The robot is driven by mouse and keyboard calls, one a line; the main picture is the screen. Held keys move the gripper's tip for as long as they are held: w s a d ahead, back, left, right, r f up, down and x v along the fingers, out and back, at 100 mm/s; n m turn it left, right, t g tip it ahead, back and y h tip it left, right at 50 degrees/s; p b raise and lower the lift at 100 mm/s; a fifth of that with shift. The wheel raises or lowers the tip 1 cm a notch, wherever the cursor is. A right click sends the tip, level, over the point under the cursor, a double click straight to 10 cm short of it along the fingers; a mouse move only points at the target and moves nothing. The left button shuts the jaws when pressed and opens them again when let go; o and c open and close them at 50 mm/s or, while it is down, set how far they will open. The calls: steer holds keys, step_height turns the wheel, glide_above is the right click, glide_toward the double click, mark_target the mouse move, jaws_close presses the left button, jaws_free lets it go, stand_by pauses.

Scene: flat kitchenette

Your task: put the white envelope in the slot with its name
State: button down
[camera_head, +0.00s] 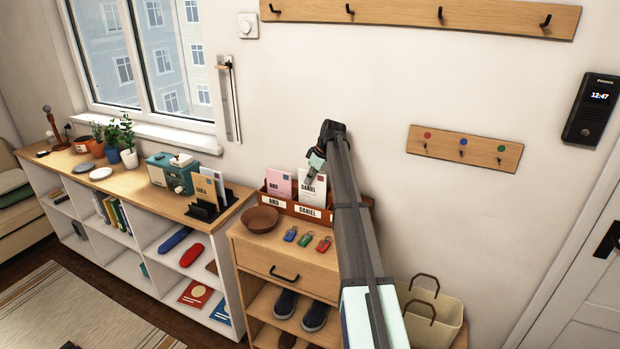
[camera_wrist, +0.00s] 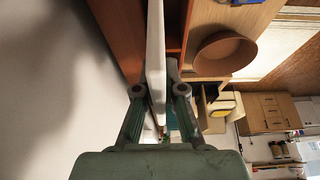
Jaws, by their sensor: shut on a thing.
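The white envelope (camera_head: 312,190), marked DANIEL, stands upright at the brown slot box (camera_head: 292,209), above the label DANIEL. Its lower edge meets the box's front; how deep it sits inside I cannot tell. My gripper (camera_head: 317,161) is shut on its top edge. In the wrist view the envelope (camera_wrist: 155,45) shows edge-on between my gripper's fingers (camera_wrist: 160,93). A pink envelope (camera_head: 279,184), marked AIKO, stands left of it above the label AIKO. My arm hides the right part of the box.
A round brown bowl (camera_head: 260,219) and several coloured key tags (camera_head: 306,239) lie on the cabinet top in front of the box. A dark holder with cards (camera_head: 204,208) stands on the low shelf at left. The wall is close behind the box.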

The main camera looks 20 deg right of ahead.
steer(key=c, duration=1.2)
jaws_free()
steer(key=shift+r, duration=0.15)
steer(key=v, duration=1.1)
steer(key=shift+s+d+r, duration=0.1)
steer(key=shift+d+r, duration=0.05)
steer(key=shift+r, duration=0.15)
